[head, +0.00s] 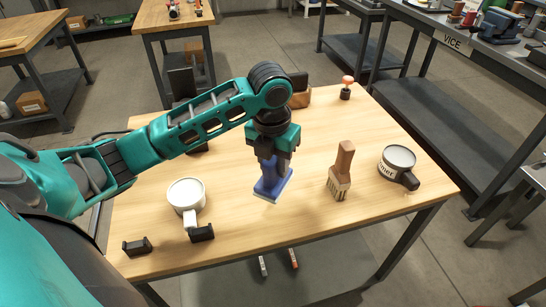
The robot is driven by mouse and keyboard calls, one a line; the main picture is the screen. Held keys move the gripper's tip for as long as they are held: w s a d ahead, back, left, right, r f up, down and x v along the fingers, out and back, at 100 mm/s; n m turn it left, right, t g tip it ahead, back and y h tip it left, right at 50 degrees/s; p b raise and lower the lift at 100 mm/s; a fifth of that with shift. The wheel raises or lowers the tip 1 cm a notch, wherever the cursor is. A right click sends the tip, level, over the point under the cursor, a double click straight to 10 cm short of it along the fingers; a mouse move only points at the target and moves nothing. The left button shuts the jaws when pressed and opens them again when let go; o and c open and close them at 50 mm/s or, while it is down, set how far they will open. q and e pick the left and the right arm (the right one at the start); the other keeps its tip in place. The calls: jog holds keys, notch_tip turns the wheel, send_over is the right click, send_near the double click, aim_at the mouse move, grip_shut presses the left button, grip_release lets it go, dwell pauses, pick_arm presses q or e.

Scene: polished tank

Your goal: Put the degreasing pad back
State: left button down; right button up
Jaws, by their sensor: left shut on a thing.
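A blue pad with a white underside (272,187), which looks like the degreasing pad, is over the middle of the wooden table. My left gripper (272,172) points down and is shut on the pad from above. Its fingers hide part of the pad. I cannot tell whether the pad touches the table or is slightly above it. My right gripper is not in view.
A red-topped tool (346,86) and brown block (298,95) are behind. The table's front middle is clear.

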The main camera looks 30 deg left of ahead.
pick_arm(q)
jog(key=shift+s+r, duration=0.2)
jog(key=shift+r, duration=0.05)
jog(key=shift+s+f, duration=0.1)
jog(key=shift+f, duration=3.25)
jog(key=shift+f, duration=0.45)
jog(key=c, duration=0.6)
grip_release()
jog(key=shift+c, duration=0.2)
jog(key=r, duration=1.2)
jog(key=shift+s+r, duration=0.3)
jog(key=shift+r, duration=0.1)
jog(key=shift+s, duration=0.1)
